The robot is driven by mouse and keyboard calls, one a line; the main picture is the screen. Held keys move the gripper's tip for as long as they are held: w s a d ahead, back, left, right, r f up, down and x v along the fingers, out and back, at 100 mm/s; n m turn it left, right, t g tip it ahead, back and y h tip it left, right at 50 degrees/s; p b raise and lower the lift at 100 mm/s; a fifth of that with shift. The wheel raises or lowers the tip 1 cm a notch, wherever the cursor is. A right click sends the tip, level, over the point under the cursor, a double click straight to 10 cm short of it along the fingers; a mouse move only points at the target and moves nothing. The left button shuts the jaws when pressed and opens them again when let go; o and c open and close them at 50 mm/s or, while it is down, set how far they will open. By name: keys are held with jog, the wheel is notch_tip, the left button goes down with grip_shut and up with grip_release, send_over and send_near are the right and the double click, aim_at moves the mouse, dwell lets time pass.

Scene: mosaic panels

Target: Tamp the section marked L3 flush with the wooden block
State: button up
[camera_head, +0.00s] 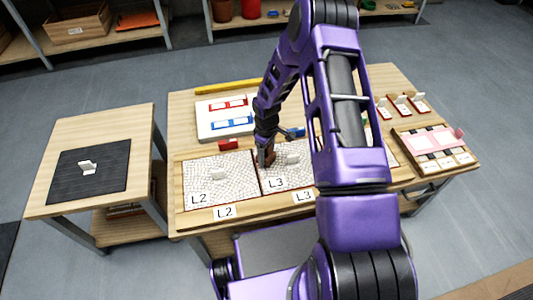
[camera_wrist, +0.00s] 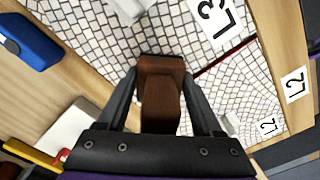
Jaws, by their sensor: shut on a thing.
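My gripper (camera_head: 266,152) is shut on a brown wooden block (camera_wrist: 160,85), seen between its two fingers in the wrist view. The block also shows in the head view (camera_head: 269,158), low at the back left part of the L3 section (camera_head: 280,181), near the red divider. L3 is a white mosaic with dark joints; it fills the upper middle of the wrist view (camera_wrist: 183,55). Whether the block touches the mosaic I cannot tell. A small white piece (camera_head: 292,160) stands on L3 right of the block. My arm hides the right part of L3.
The L2 section (camera_head: 210,190) lies left of L3, with a white piece (camera_head: 217,171) on it. Behind are a red block (camera_head: 229,144), a white tray (camera_head: 207,130) and a yellow bar (camera_head: 228,87). A pink-topped board (camera_head: 400,134) lies right. A side table (camera_head: 140,145) stands left.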

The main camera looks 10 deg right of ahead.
jog(key=shift+f, duration=0.65)
dwell(1.6)
jog(key=shift+r+p, duration=2.1)
jog(key=shift+r, duration=1.45)
